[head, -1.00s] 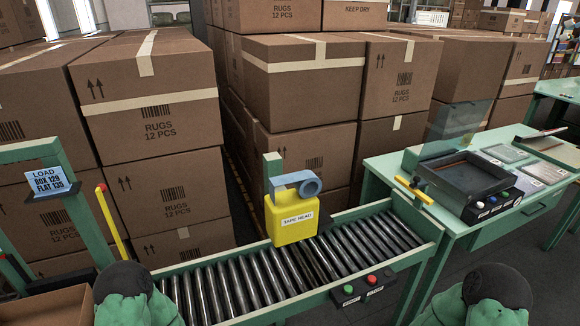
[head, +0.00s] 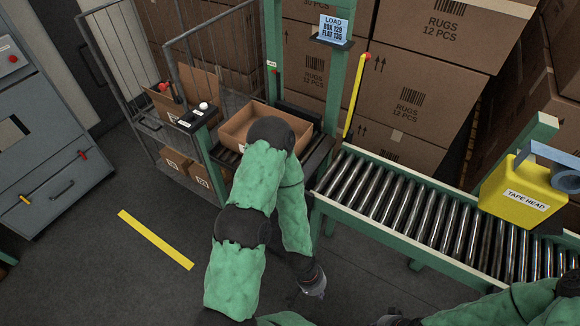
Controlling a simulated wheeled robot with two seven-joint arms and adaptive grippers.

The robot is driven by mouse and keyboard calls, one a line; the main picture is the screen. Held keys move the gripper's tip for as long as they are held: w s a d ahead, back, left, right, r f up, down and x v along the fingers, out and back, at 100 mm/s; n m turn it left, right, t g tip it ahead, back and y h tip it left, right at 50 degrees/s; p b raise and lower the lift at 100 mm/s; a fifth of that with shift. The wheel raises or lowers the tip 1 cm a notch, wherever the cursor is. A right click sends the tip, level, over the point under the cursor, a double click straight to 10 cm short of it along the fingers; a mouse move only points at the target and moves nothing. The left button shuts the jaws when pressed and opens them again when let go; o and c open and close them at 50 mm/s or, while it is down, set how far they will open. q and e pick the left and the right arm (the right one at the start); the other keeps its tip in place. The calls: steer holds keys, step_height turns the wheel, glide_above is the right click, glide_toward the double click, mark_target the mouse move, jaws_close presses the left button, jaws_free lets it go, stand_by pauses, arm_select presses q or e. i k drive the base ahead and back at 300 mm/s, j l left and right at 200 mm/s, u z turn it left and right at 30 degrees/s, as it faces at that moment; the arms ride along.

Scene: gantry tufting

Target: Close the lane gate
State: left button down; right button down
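A yellow bar with a red tip (head: 355,97) stands nearly upright beside the green post at the left end of the roller conveyor (head: 425,215). It looks like the lane gate, in a raised position, but no label on it says so. My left gripper (head: 317,286) hangs low over the floor, in front of the conveyor's near side and well below the bar. It touches nothing that I can see, and its fingers are too small to read. At the bottom edge a dark part of my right gripper (head: 398,321) shows, mostly cut off.
An open carton (head: 240,130) sits left of the post, partly behind my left arm. A wire cage cart (head: 170,75) stands farther left. The yellow tape head (head: 520,188) overhangs the rollers at right.

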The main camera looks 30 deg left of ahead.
mark_target(366, 56)
steer(key=u, duration=0.8)
steer(key=l, duration=0.25)
